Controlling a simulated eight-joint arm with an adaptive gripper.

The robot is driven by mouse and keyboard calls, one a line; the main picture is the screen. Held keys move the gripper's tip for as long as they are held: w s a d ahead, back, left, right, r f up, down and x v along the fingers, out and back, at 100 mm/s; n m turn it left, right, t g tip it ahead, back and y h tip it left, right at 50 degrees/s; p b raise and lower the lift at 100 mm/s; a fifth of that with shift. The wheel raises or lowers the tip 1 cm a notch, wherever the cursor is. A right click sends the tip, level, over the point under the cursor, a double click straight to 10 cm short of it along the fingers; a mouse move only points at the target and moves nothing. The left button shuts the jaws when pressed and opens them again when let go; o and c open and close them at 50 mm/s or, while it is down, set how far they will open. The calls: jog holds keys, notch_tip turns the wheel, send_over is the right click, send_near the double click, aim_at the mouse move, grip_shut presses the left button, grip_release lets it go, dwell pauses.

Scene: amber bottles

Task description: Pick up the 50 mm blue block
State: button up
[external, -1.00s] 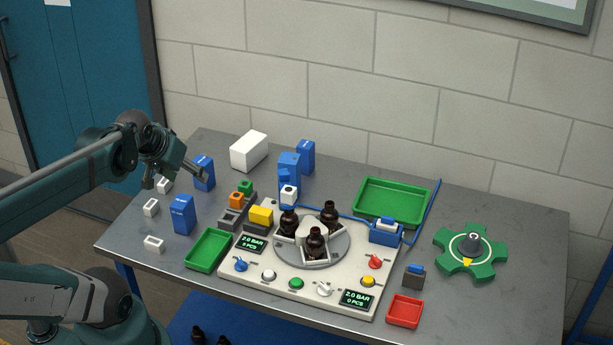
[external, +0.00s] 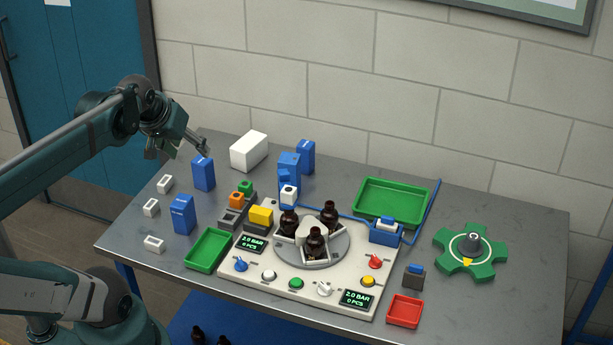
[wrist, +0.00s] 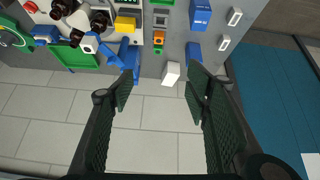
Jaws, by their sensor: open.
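Several upright blue blocks stand on the table, and I cannot tell which is 50 mm. One blue block (external: 203,173) stands at the back left, another (external: 183,214) nearer the front left, and a third (external: 306,156) at the back beside a blue stepped part (external: 289,172). My gripper (external: 203,148) is open and empty, raised above the back-left block. In the wrist view my gripper (wrist: 160,78) has its fingers wide apart. A blue block (wrist: 194,50) shows just beyond the right fingertip, and another (wrist: 200,15) shows farther up. Blue parts near the left fingertip are partly hidden.
A white box (external: 248,152) stands at the back, also between the fingertips in the wrist view (wrist: 171,73). Small white blocks (external: 151,207) lie along the left edge. Green trays (external: 208,250) and a control panel with bottles (external: 300,282) fill the middle.

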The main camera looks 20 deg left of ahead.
jog(key=w+d+r+n+g, duration=0.1)
jog(key=w+r+n, duration=0.15)
jog(key=w, duration=0.35)
jog(key=w+d+r+n+g, duration=0.1)
jog(key=w+r+n, duration=0.1)
jog(key=w+r, duration=0.3)
jog(key=n+g+p, duration=0.3)
jog(key=n+g, duration=0.2)
jog(key=n, duration=0.7)
send_over(306, 145)
notch_tip(306, 145, down, 9)
notch_tip(306, 145, down, 26)
jog(key=shift+s+r, duration=0.1)
jog(key=shift+f, duration=1.25)
